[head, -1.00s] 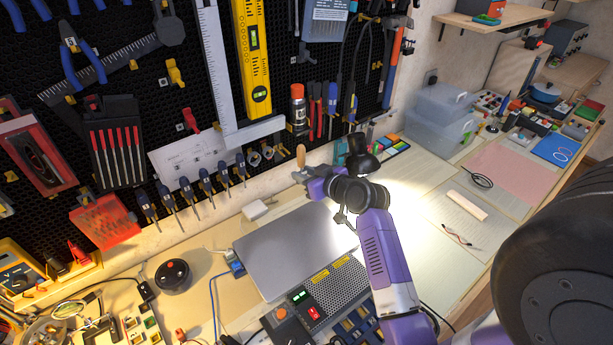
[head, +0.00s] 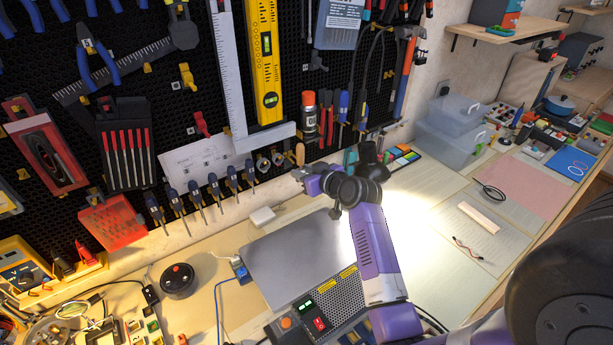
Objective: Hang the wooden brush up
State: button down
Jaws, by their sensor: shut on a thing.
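The wooden brush (head: 300,153) shows only as a short tan handle end standing upright above my gripper, in front of the lower edge of the pegboard (head: 225,80). The rest of the brush is hidden or too small to make out. My gripper (head: 299,172) is shut on it, above the back of the bench near the wall. My purple and black wrist covers part of the gripper. On the pegboard, a yellow hook (head: 186,76) and a red hook (head: 201,124) are bare.
Several screwdrivers (head: 215,188) hang left of my gripper. A spray can (head: 309,112) and pliers (head: 324,115) hang just above it. A yellow level (head: 263,60) and a metal square (head: 228,75) hang higher. A grey plate (head: 295,255) and a control box (head: 320,310) lie below my arm.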

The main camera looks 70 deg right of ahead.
aim_at(301, 168)
jog(key=w+d, duration=0.1)
jog(key=w, duration=0.1)
jog(key=w+d+b, duration=0.1)
jog(key=shift+w+d+f, duration=0.1)
jog(key=shift+w+f, duration=0.05)
jog(key=shift+w, duration=0.2)
dwell(0.3)
dwell(0.4)
jog(key=c, duration=1)
grip_release()
jog(key=b+v, duration=0.1)
jog(key=v, duration=0.6)
jog(key=shift+s, duration=0.35)
